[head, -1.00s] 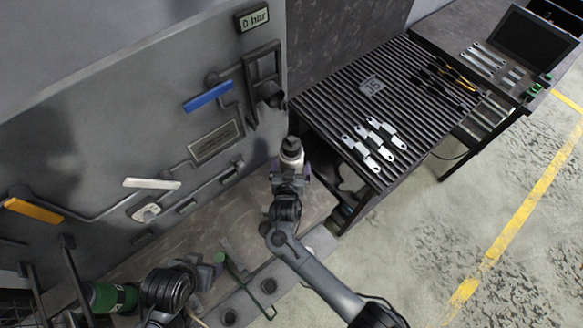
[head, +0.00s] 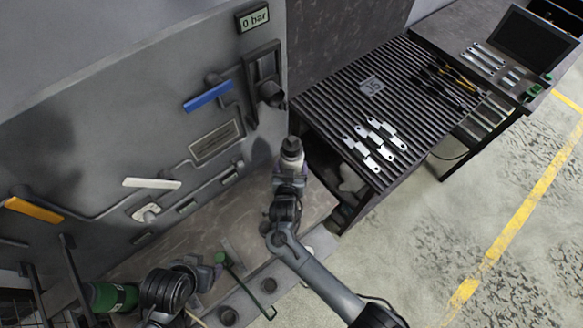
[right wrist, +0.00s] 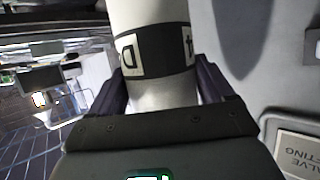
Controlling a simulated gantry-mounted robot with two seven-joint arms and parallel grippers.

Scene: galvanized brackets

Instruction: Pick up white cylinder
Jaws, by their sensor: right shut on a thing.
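The white cylinder (right wrist: 162,95) with a dark lettered band stands between the two fingers of my right gripper (right wrist: 160,85) in the right wrist view. The fingers are shut on it. In the head view the white cylinder (head: 291,158), with a dark cap, is held up at the end of my right arm, in front of the grey panel and left of the slatted table. My left gripper (head: 212,270) is low at the left in the head view, close to a green-handled part; its fingers are too small and dark to read.
The grey wall panel (head: 90,120) carries a blue handle (head: 208,97), a white handle (head: 152,183) and an orange handle (head: 33,209). A slatted table (head: 340,90) holds several metal brackets (head: 375,140). A green cylinder (head: 112,297) lies lower left. Open floor is at the right.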

